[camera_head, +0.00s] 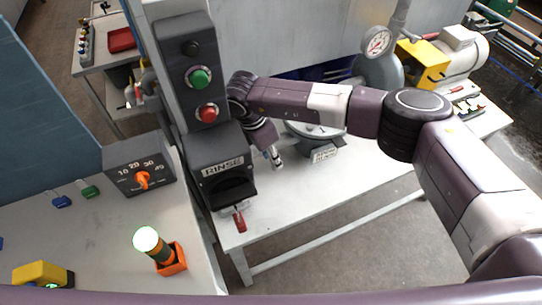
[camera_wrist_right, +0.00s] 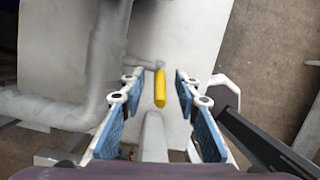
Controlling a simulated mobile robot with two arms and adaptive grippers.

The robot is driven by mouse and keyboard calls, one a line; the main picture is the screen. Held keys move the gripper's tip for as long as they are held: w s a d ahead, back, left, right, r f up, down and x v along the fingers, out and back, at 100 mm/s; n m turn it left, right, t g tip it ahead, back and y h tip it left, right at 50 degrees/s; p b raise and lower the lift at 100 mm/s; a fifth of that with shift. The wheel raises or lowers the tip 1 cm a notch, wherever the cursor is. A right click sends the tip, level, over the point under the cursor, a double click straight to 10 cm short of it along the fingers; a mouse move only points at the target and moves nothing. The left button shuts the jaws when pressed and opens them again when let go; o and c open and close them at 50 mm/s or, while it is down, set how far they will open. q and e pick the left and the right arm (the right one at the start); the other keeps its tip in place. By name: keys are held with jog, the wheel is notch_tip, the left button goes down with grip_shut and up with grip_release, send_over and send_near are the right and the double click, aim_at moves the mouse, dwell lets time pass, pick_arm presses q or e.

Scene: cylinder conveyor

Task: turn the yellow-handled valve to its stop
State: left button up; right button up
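The valve's yellow handle (camera_wrist_right: 160,88) shows in the right wrist view as a short yellow bar, joined at its far end to a grey stem (camera_wrist_right: 142,63) beside a grey pipe (camera_wrist_right: 100,60). My right gripper (camera_wrist_right: 156,77) is open, with one blue-padded finger on each side of the handle in the picture. Gaps show on both sides, and I cannot tell how deep the handle sits between the fingers. In the head view my right arm reaches in from the right, its gripper (camera_head: 274,157) low beside the grey column. I cannot make out the yellow handle there. My left gripper is not in view.
A grey control column (camera_head: 189,100) with green and red buttons stands close beside my right wrist. A RINSE box (camera_head: 222,170) is below it. A pressure gauge (camera_head: 377,42) and a motor (camera_head: 462,45) stand behind. The white table's front right part (camera_head: 330,185) is clear.

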jog(key=v, duration=0.3)
jog(key=d+v, duration=0.1)
jog(key=v, duration=0.2)
jog(key=d+v, duration=0.1)
jog(key=v, duration=0.2)
jog(key=shift+w+r, duration=0.4)
jog(key=shift+r, duration=0.2)
